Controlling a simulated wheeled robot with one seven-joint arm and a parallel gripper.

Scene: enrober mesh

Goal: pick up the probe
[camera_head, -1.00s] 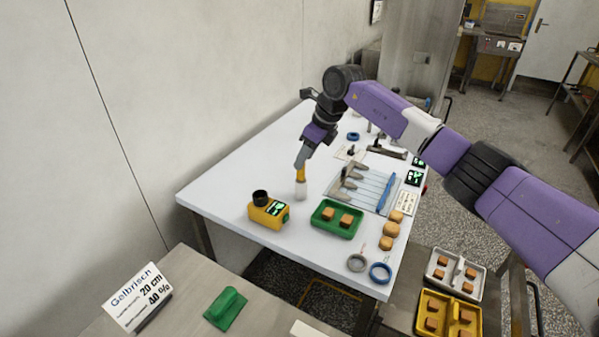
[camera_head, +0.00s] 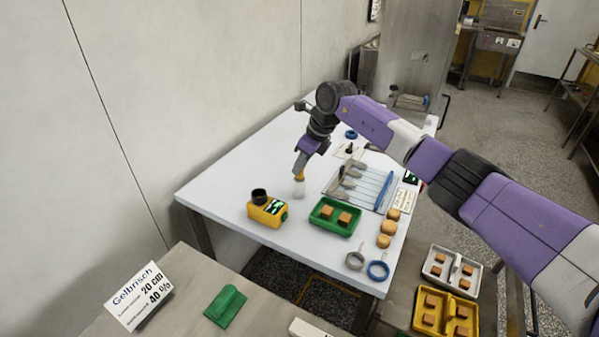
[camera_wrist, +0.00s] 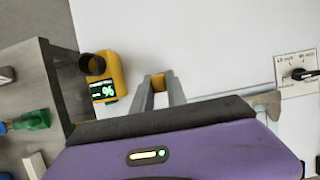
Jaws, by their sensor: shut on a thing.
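In the wrist view the yellow part (camera_wrist: 158,82) shows between the two grey fingertips (camera_wrist: 158,78). The probe's lower end is hidden there. I cannot tell whether its base touches the table.
A yellow meter (camera_head: 266,212) with a black round holder and lit display stands just left of the probe. A green tray (camera_head: 318,224) with brown blocks lies to its front right. Free table shows behind the meter.

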